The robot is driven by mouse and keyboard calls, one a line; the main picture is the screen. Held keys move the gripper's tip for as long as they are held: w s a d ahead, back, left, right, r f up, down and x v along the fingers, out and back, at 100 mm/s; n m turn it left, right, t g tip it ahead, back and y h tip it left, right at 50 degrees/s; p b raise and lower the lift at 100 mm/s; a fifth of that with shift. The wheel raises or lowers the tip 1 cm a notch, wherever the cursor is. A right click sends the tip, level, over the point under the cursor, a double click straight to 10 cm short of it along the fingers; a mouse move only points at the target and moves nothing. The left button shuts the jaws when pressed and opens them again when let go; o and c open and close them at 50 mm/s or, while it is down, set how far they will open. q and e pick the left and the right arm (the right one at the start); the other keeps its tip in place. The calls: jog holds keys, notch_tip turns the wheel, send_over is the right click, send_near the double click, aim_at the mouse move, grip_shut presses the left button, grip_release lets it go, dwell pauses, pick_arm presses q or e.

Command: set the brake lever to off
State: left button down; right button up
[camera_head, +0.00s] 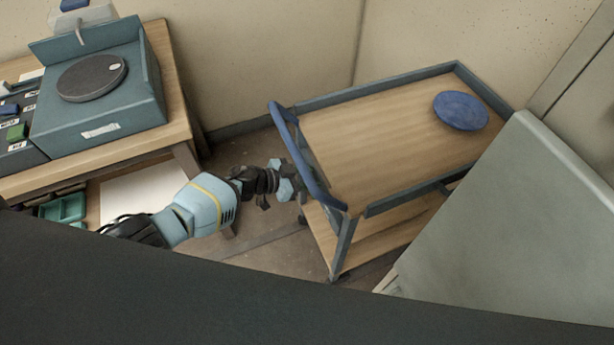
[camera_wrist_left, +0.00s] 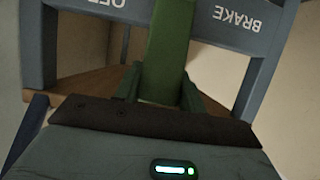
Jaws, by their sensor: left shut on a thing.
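The green brake lever (camera_wrist_left: 171,35) shows in the left wrist view, against a grey panel of the trolley. The panel bears the upside-down words OFF (camera_wrist_left: 108,3) to the left of the lever and BRAKE (camera_wrist_left: 237,20) to its right. My left gripper (camera_wrist_left: 160,88) is shut on the lever, with a finger on each side of it. In the head view, my left gripper (camera_head: 291,188) is at the trolley's near end, below the blue handle (camera_head: 308,165). The lever cannot be made out there. My right gripper is not in view.
The trolley's wooden top (camera_head: 380,130) holds a blue disc (camera_head: 461,111) at its far right. A wooden bench (camera_head: 165,75) with a turntable unit (camera_head: 100,115) stands at the left. A grey-green cabinet (camera_head: 510,230) stands close on the trolley's right.

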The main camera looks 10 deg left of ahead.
pick_arm(q)
jog(key=c, duration=1.1)
grip_release()
jog(key=shift+w+d+r, duration=0.15)
jog(key=shift+w+r, duration=0.05)
jog(key=shift+r, duration=0.1)
jog(key=shift+o, duration=1.3)
jog(key=shift+s+f, duration=0.1)
jog(key=shift+f, duration=0.05)
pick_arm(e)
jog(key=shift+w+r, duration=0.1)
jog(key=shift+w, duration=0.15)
pick_arm(q)
jog(key=shift+s+a, duration=0.15)
jog(key=shift+a, duration=0.15)
jog(key=p+v, duration=0.2)
jog(key=v, duration=0.5)
jog(key=shift+p, duration=0.35)
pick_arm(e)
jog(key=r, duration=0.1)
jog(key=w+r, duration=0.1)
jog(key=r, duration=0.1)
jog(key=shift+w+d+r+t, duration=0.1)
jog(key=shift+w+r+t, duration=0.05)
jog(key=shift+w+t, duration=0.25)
pick_arm(q)
jog(key=shift+s, duration=0.1)
